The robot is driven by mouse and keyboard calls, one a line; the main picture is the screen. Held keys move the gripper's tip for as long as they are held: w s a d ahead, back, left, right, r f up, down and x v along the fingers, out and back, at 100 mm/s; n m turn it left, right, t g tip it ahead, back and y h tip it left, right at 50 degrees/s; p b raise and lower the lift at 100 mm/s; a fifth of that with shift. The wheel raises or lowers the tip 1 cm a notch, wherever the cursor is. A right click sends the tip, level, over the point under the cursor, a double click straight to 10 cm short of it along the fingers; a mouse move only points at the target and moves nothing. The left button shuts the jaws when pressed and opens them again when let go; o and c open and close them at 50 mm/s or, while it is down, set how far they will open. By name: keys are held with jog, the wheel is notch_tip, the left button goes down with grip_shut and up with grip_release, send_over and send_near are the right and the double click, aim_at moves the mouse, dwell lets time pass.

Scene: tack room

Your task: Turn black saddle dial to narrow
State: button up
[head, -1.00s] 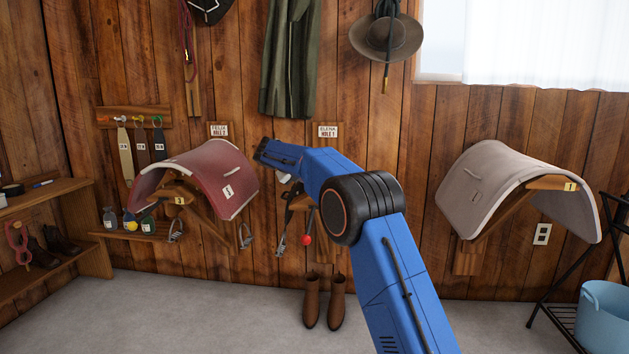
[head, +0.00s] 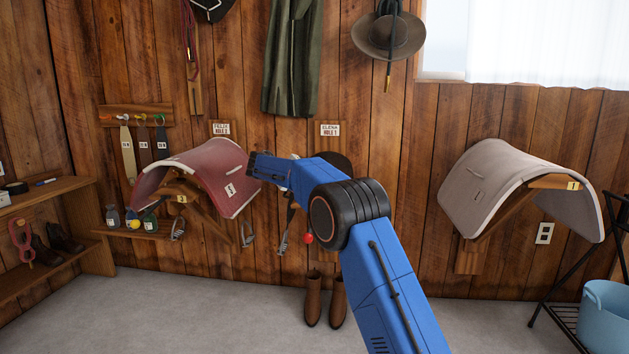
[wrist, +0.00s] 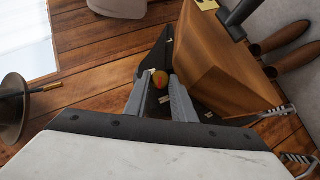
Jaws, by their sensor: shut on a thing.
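The black saddle (head: 336,159) is mostly hidden behind my blue arm in the head view; a dark edge shows above the arm. The dial's setting is too small to read. My gripper is hidden in the head view.
A maroon saddle (head: 210,170) on a wall rack is left of my arm. A pale saddle (head: 490,185) is at the right. Brown boots (head: 325,300) stand below my arm. A red ball (head: 308,238) hangs beside it. A blue bucket (head: 605,312) is far right.

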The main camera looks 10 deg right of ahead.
jog(key=o, duration=1)
jog(key=shift+a, duration=0.1)
jog(key=v, duration=1.7)
jog(key=shift+a, duration=0.15)
